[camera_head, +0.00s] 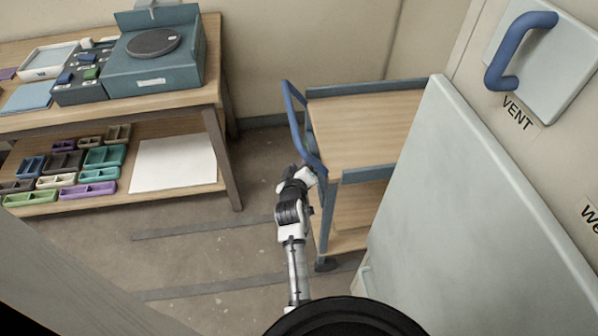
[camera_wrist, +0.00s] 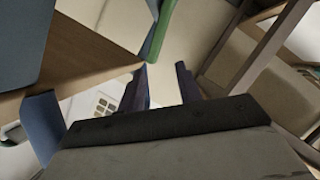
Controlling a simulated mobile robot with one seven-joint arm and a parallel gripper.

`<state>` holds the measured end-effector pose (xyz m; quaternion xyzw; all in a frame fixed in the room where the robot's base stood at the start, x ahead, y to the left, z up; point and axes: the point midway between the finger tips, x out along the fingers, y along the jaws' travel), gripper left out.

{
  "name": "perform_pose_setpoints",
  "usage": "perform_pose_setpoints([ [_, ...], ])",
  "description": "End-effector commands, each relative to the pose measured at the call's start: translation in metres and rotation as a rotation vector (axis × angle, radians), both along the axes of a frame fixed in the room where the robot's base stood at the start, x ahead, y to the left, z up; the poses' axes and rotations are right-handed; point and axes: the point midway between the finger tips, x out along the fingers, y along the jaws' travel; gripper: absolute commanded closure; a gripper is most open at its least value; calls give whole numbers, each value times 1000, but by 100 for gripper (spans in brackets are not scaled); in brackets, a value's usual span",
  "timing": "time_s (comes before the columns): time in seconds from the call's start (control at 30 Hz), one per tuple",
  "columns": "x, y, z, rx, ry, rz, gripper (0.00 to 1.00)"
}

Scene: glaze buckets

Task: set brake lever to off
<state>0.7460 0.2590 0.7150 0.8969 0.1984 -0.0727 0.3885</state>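I cannot pick out a brake lever for certain in either view. A wood-topped trolley (camera_head: 365,125) with a blue-grey frame stands in the middle of the head view, with a bent blue handle (camera_head: 291,110) at its left end. My gripper (camera_head: 298,172) is at the trolley's near left corner, by the lower end of that handle. In the wrist view my gripper (camera_wrist: 162,75) has its two dark fingers apart with nothing seen between them. A green bar (camera_wrist: 158,32) shows beyond the fingertips; I cannot tell what it is.
A bench (camera_head: 205,95) with a blue wheel unit (camera_head: 155,60) and several small trays stands at left. A large pale panel (camera_head: 470,220) is close on the right, below a blue vent handle (camera_head: 520,45). Floor between bench and trolley is clear.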

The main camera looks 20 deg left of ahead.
Motion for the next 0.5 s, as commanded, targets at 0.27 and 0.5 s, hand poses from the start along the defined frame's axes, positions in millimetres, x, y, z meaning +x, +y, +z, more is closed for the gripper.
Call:
perform_pose_setpoints([
  [0.27, -24, -9, 7, 0, -1, -2, 65],
  [0.5, -25, -10, 9, -2, -1, -2, 65],
])
